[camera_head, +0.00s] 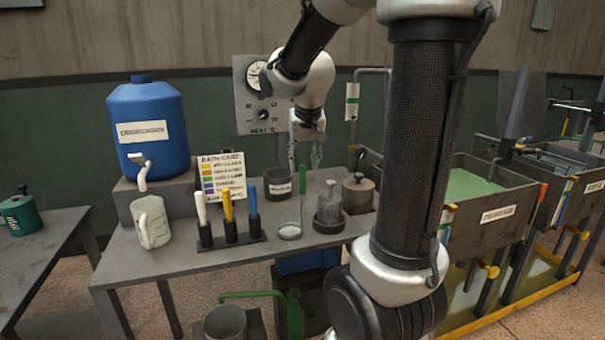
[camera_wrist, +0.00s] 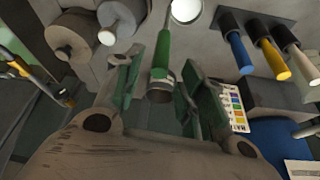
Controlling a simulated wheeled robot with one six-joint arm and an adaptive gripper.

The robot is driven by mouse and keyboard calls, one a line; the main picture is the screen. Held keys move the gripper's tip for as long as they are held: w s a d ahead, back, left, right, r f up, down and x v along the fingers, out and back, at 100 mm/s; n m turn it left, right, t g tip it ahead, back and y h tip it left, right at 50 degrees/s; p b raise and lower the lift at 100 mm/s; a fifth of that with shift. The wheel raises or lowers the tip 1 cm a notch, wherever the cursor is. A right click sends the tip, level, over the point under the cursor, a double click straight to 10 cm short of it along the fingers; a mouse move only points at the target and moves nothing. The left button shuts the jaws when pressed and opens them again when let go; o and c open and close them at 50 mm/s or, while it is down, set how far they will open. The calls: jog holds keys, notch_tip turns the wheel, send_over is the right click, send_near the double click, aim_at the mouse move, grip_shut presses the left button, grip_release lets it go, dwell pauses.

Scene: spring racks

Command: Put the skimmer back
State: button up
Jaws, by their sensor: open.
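The skimmer has a green handle (camera_head: 302,192) and a pale round dish (camera_head: 290,231). In the head view its dish is down at the table top and its handle rises steeply. In the wrist view the green handle (camera_wrist: 163,50) points toward me, with its end between my fingers, and the pale dish (camera_wrist: 186,10) is at the top edge. My gripper (camera_head: 318,152) is open above the back of the table. In the wrist view its two fingers (camera_wrist: 163,92) are spread on either side of the handle, with gaps showing.
A dark labelled pot (camera_head: 278,187) stands left of the handle. A glass bottle in a dark dish (camera_head: 329,222) and a lidded can (camera_head: 358,193) stand to its right. A rack with white, yellow and blue handles (camera_head: 231,240) is at left. Bare table (camera_head: 180,262) lies in front.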

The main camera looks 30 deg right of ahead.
jog(key=s+a+n+y, duration=0.1)
jog(key=s+a, duration=0.3)
jog(key=s, duration=0.6)
jog(key=s+a+r+n+y, duration=0.1)
jog(key=s+a+n, duration=0.3)
jog(key=s, duration=0.6)
jog(key=shift+s+r, duration=0.2)
jog(key=shift+s, duration=0.15)
jog(key=shift+c, duration=0.5)
